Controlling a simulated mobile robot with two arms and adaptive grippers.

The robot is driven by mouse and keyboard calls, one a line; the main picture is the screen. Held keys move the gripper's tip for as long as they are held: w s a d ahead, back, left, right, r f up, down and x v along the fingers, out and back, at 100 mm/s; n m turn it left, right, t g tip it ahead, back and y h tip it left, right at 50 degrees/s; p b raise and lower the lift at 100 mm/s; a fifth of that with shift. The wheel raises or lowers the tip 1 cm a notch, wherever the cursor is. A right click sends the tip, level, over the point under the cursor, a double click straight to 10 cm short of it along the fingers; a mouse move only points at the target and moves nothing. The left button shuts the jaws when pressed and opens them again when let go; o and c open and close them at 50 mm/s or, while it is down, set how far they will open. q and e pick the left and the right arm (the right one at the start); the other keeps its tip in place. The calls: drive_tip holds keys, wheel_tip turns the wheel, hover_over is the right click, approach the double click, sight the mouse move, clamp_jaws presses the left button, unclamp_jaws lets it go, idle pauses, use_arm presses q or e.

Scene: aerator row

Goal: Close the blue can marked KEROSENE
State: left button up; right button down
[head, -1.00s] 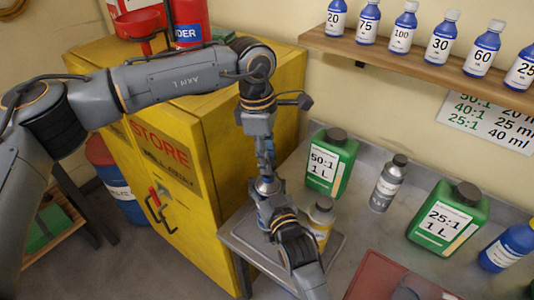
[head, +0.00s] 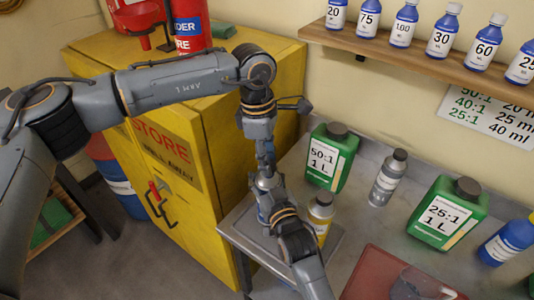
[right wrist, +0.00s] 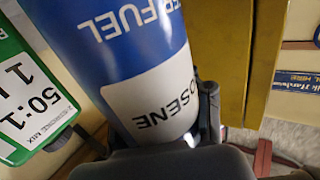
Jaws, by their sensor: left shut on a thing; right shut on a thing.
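The blue can (right wrist: 135,45) marked KEROSENE fills the right wrist view, its white label upside down there. In the head view it is mostly hidden behind my grippers, above the metal tray (head: 240,235). My right gripper (right wrist: 165,140) is shut on the can's body, with a dark finger along its side. My left gripper (head: 265,178) comes straight down over the can's top and is shut there on what appears to be its cap. The cap itself is hidden, so I cannot tell how it sits on the neck.
A yellow can (head: 320,212) with a dark cap stands close right of my grippers. A green 50:1 can (head: 331,157), a grey bottle (head: 388,178) and a green 25:1 can (head: 447,212) stand behind and right. A yellow cabinet (head: 215,150) stands left. A red mat (head: 368,275) lies in front.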

use_arm(q)
drive_tip(key=shift+f, duration=0.55)
idle(0.5)
drive_tip(key=m, duration=0.6)
drive_tip(key=shift+d+m+g, duration=0.1)
drive_tip(key=shift+m+g, duration=0.3)
drive_tip(key=m+y, duration=0.1)
drive_tip(key=m, duration=1.1)
drive_tip(key=shift+d+y, duration=0.15)
drive_tip(key=shift+y, duration=0.25)
drive_tip(key=m, duration=0.7)
drive_tip(key=shift+y, duration=0.4)
drive_tip(key=o, duration=0.7)
